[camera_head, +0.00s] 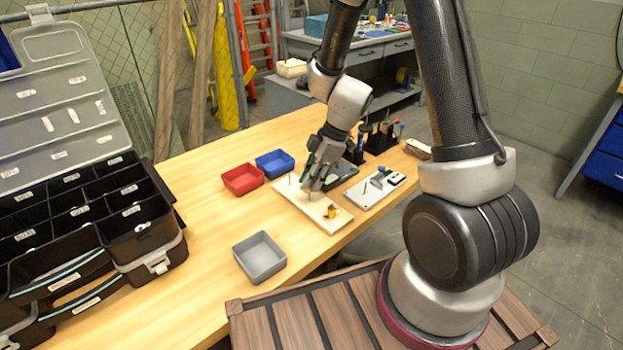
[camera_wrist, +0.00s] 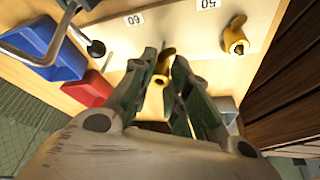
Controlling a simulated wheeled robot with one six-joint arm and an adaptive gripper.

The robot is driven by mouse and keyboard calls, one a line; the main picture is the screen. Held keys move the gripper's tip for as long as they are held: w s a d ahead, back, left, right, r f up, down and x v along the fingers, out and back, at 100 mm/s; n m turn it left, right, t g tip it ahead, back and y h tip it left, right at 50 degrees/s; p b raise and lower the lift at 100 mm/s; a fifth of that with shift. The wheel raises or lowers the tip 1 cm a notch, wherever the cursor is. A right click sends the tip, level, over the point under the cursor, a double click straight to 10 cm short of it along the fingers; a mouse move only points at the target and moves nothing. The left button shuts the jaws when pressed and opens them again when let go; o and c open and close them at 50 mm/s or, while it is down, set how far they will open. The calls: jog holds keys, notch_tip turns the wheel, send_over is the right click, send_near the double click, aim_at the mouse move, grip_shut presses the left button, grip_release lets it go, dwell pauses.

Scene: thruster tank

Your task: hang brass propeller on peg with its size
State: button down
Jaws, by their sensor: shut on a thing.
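The pale peg board (camera_head: 297,206) lies on the bench and carries upright pegs. In the wrist view the board (camera_wrist: 188,30) shows a "60" label (camera_wrist: 134,18) and a "50" label (camera_wrist: 207,3). One brass propeller (camera_wrist: 236,38) sits on the board by the "50" label; it also shows in the head view (camera_head: 330,212). My gripper (camera_wrist: 164,62) is shut on another brass propeller (camera_wrist: 161,75) and holds it over the board. A grey rod tip shows just beyond it; I cannot tell whether it passes through the propeller. The held propeller's size is not readable.
A red bin (camera_head: 243,180) and a blue bin (camera_head: 274,163) stand behind the board. A grey bin (camera_head: 259,258) stands in front. A second plate (camera_head: 372,190) with small parts lies at right. A black organizer (camera_head: 150,235) fills the left. Bench between is clear.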

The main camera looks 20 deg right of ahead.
jog(key=shift+d+f+n+g, duration=0.1)
jog(key=shift+f+n+g, duration=0.2)
jog(key=shift+f+n, duration=0.4)
jog(key=shift+f, duration=0.2)
jog(key=shift+f, duration=0.35)
jog(key=shift+f, duration=0.45)
dwell(0.6)
jog(key=c, duration=1.3)
grip_release()
